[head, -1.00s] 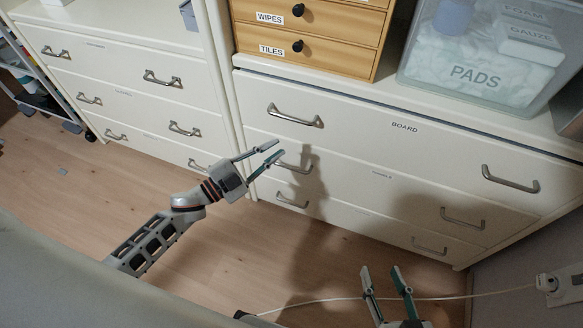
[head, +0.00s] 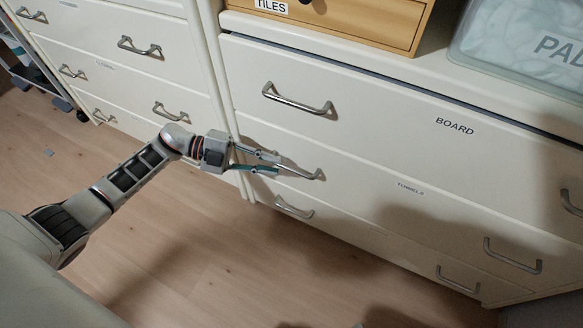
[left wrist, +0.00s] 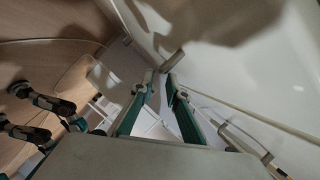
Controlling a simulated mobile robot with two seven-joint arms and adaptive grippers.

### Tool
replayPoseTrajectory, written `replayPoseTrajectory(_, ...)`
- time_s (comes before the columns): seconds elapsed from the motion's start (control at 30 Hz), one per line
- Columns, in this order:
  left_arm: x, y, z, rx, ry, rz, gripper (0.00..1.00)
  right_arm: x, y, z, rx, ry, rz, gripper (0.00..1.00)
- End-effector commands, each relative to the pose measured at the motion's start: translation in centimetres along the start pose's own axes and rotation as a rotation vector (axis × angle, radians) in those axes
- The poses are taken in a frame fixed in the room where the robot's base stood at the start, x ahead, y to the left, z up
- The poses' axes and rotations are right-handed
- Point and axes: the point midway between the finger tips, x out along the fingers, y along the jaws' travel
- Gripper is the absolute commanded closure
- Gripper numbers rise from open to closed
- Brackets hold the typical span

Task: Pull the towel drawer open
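The towel drawer (head: 378,194) is the second drawer down in the white chest at the right, labelled TOWELS. Its front looks level with the chest. Its left handle (head: 305,171) is a metal bar, partly hidden by my left gripper. Its right handle (head: 512,256) shows clear. My left gripper (head: 277,165) is at the left handle, with a gap between its fingers. In the left wrist view the fingertips (left wrist: 160,78) are apart, close to a grey end of metal near the white front. I cannot tell if they touch the bar. My right gripper is out of view.
The BOARD drawer (head: 390,114) is above and a lower drawer handle (head: 294,207) is just below my gripper. Another white chest (head: 90,60) stands at the left. A wooden drawer box (head: 380,25) and a clear bin (head: 490,62) stand on top. Wood floor is clear in front.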

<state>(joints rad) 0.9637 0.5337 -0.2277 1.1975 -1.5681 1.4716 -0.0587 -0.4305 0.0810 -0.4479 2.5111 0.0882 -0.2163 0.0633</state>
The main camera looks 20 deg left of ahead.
Motion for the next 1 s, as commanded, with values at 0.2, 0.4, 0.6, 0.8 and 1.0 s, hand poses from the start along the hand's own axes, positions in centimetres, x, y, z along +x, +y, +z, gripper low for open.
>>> replayPoseTrajectory(0.2, 3.6, 0.1, 0.0, -0.002, 0.001, -0.003, 0.85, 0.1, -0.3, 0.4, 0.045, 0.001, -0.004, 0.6)
replayPoseTrajectory(0.4, 5.4, 0.1, -0.1, -0.002, 0.002, -0.002, 0.85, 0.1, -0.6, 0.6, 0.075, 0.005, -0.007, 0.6)
replayPoseTrajectory(0.6, 5.7, -0.1, -0.1, -0.001, 0.0, -0.002, 0.85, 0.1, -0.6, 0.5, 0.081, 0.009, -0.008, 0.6)
replayPoseTrajectory(0.8, 5.7, -0.1, -0.1, 0.0, 0.0, -0.002, 1.0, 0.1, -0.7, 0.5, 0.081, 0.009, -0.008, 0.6)
replayPoseTrajectory(1.0, 5.7, -0.1, -0.1, 0.0, 0.0, -0.002, 1.0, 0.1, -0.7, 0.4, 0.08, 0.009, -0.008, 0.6)
